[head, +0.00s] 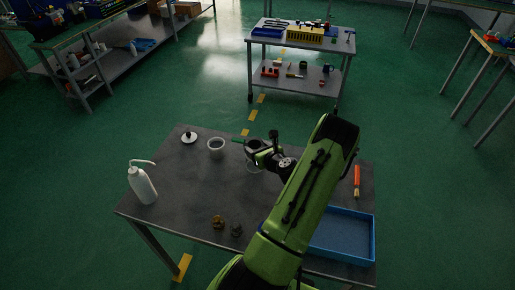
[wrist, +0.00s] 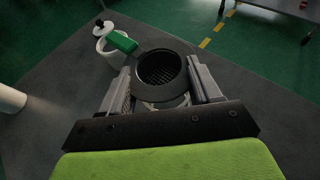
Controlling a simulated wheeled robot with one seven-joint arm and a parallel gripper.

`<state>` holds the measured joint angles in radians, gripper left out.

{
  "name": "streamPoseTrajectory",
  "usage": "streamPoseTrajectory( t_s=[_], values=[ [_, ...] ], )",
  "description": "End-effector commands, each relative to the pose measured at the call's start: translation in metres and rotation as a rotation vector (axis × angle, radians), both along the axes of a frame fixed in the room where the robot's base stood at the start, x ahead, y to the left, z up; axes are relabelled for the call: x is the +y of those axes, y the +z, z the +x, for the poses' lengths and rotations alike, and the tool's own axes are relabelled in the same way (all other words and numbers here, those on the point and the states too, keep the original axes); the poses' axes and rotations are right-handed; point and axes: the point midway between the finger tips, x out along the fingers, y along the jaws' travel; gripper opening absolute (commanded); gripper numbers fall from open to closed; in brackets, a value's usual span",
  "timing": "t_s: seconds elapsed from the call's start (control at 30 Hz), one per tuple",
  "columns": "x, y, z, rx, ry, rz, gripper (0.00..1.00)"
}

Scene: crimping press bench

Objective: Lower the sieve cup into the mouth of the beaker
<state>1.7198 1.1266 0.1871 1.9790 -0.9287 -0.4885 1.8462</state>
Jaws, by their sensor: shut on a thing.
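The sieve cup (wrist: 160,70) is a dark round cup with a mesh floor and a green handle (wrist: 122,41) pointing to the upper left in the wrist view. My gripper (wrist: 160,80) is shut on it, one finger on each side. A clear beaker (head: 253,168) stands on the bench under my gripper in the head view. A pale curved rim, apparently the beaker's (wrist: 168,104), shows just below the cup in the wrist view. The cup hides most of the beaker, and I cannot tell whether its bottom is inside the mouth.
A white-rimmed pot (head: 216,144) and a small white dish with a dark knob (head: 189,138) stand left of the beaker. A wash bottle (head: 143,185) is at the left edge. Two small brown pieces (head: 218,222), a blue tray (head: 343,236) and an orange-handled tool (head: 357,178) also lie on the bench.

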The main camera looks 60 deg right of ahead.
Motion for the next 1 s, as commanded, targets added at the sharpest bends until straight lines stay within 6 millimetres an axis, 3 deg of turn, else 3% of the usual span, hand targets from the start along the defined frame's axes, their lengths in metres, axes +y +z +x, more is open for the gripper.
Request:
streamPoseTrajectory(
  t_s=[1.0],
  values=[
    [0.000, -0.022, 0.000, -0.001, 0.000, -0.001, 0.32]
  ],
)
